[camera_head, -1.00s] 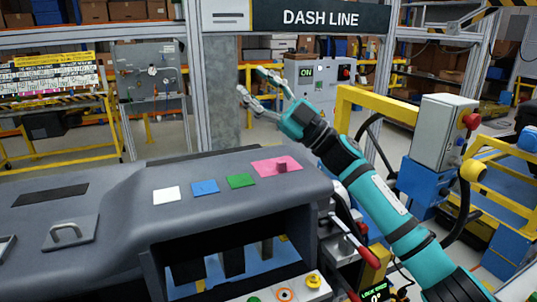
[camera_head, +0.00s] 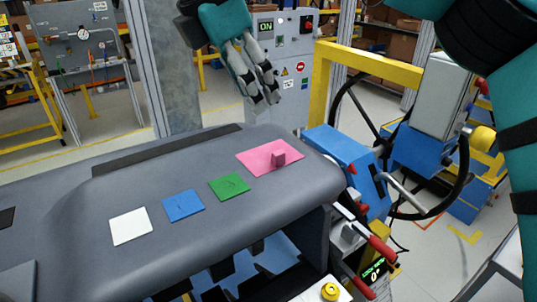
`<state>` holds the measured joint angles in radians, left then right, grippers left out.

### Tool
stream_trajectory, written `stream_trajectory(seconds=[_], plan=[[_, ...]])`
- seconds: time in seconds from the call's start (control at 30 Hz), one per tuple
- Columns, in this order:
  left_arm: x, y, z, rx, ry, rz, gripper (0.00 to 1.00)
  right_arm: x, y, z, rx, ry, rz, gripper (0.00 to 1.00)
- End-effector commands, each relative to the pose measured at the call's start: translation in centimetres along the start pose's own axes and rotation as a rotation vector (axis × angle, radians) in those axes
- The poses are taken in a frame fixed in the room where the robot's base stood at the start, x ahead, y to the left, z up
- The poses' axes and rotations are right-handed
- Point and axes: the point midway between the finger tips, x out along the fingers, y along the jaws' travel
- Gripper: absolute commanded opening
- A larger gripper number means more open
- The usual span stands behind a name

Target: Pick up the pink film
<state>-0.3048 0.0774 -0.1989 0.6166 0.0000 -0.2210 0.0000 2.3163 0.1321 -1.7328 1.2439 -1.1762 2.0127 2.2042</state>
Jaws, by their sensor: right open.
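My right gripper (camera_head: 265,101) hangs above and beyond the film, fingers pointing down. Its fingers are apart and nothing is between them. It does not touch the film. My left gripper does not show.
The grey dashboard (camera_head: 90,200) also bears a green film (camera_head: 229,186), a blue film (camera_head: 183,205) and a white film (camera_head: 130,226) in a row left of the pink one. A blue machine (camera_head: 340,155) with a red-handled lever (camera_head: 380,246) stands to the right.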

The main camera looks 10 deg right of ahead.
Motion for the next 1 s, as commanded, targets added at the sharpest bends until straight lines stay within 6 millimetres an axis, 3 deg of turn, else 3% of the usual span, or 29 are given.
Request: stream_trajectory(seconds=[0.03,0.3,0.53,0.8,1.0], plan=[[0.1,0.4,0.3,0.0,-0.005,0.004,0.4,1.4,0.0,0.0,-0.005,0.005,-0.005,0.46],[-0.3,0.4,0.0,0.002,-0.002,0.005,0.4,6.7,0.0,-0.1,-0.005,0.007,-0.002,0.46],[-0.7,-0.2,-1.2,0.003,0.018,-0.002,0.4,8.6,0.1,-0.1,-0.003,0.005,0.001,0.46],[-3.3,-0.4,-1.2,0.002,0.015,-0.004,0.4,11.8,0.4,-0.2,-0.005,0.006,-0.003,0.46],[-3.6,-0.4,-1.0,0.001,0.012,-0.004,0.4,13.7,0.5,-0.3,-0.005,0.005,0.0,0.46]])
